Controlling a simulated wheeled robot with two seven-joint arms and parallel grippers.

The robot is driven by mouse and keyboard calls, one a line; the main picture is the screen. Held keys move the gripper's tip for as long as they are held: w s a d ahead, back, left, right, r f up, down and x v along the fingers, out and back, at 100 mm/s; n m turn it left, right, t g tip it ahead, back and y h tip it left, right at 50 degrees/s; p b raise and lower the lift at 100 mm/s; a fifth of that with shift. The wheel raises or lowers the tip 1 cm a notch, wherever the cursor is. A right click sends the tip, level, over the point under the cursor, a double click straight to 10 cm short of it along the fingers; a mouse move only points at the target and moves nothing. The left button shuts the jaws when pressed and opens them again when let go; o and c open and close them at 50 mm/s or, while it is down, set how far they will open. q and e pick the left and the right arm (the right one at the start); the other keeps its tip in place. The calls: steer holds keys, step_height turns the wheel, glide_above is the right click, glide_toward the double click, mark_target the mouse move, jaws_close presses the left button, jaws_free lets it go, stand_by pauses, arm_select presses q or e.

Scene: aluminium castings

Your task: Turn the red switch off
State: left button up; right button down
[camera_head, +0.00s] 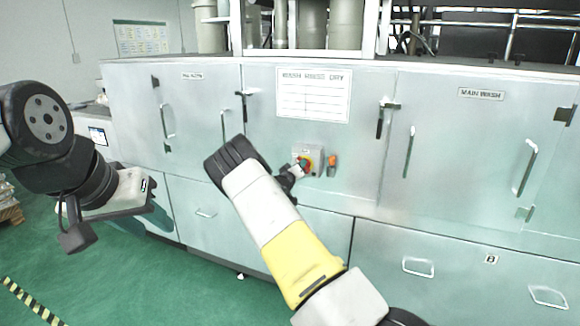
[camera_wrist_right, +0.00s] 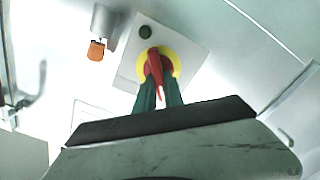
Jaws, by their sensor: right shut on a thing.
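The red switch (camera_head: 305,163) is a rotary handle on a yellow disc, set on a grey switch box on the front of the machine. In the right wrist view, the red switch handle (camera_wrist_right: 154,66) points up and down the picture. My right gripper (camera_wrist_right: 158,92) has its two green fingers on either side of the handle's lower part, shut on it. In the head view my right gripper (camera_head: 296,169) is at the box, its fingers partly hidden by my arm. My left gripper (camera_head: 160,208) is far to the left, away from the machine's switch; its fingers are not clear.
An orange knob (camera_head: 332,160) sits just right of the switch box; it also shows in the wrist view (camera_wrist_right: 96,50). Door handles (camera_head: 410,152) and drawer handles (camera_head: 418,267) stick out from the machine front. The green floor (camera_head: 130,275) is open at lower left.

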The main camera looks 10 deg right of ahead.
steer(key=shift+w+a+f+n, duration=0.1)
steer(key=shift+f+n, duration=0.05)
steer(key=shift+n, duration=1.5)
steer(key=shift+a+f+n, duration=0.1)
steer(key=shift+f+n, duration=0.05)
steer(key=shift+n, duration=1.55)
steer(key=shift+w+a+f+n, duration=0.1)
steer(key=shift+f+n, duration=0.05)
steer(key=shift+n, duration=1.5)
steer(key=c, duration=1.4)
jaws_free()
steer(key=shift+d, duration=0.1)
steer(key=shift+c, duration=0.2)
steer(key=shift+s, duration=0.1)
steer(key=v, duration=0.7)
steer(key=shift+s+a, duration=0.25)
steer(key=shift+s, duration=0.05)
